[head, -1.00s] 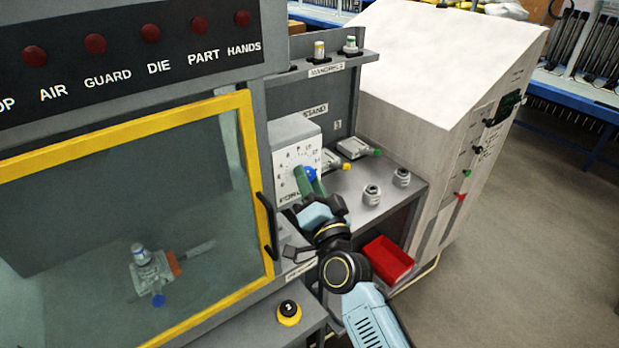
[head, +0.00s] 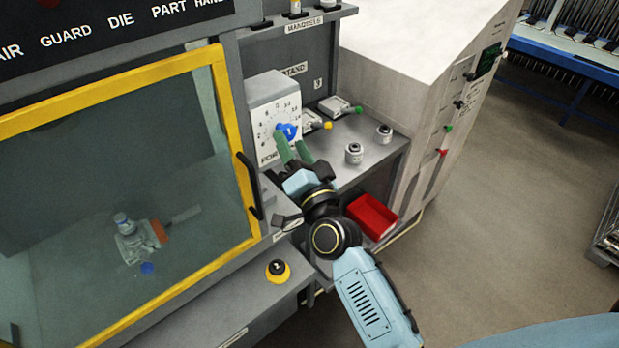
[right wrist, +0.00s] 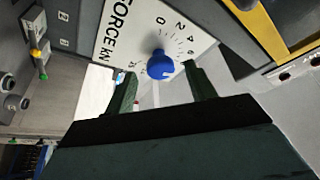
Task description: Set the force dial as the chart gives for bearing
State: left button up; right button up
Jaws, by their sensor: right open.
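The force dial is a blue knob (head: 288,131) on a white scale plate (head: 265,112) at the front of a grey box. It also shows in the right wrist view (right wrist: 160,66), with numbers around it and "FORCE kN" lettering. A small white mark shows on the knob, but I cannot read its exact setting. My right gripper (head: 293,150) is open, its green fingers just below and in front of the knob, apart from it. In the right wrist view the fingers (right wrist: 164,88) stand wide on either side below the knob, with nothing between them. No chart is readable. My left gripper is out of view.
A yellow-framed clear guard (head: 235,150) with a black handle stands left of the dial, a fixture behind it. A red bin (head: 372,216) sits below; a yellow-black button (head: 277,270) is in front.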

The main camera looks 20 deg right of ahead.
jog(key=b+v, duration=0.2)
jog(key=v, duration=0.9)
jog(key=shift+s, duration=0.2)
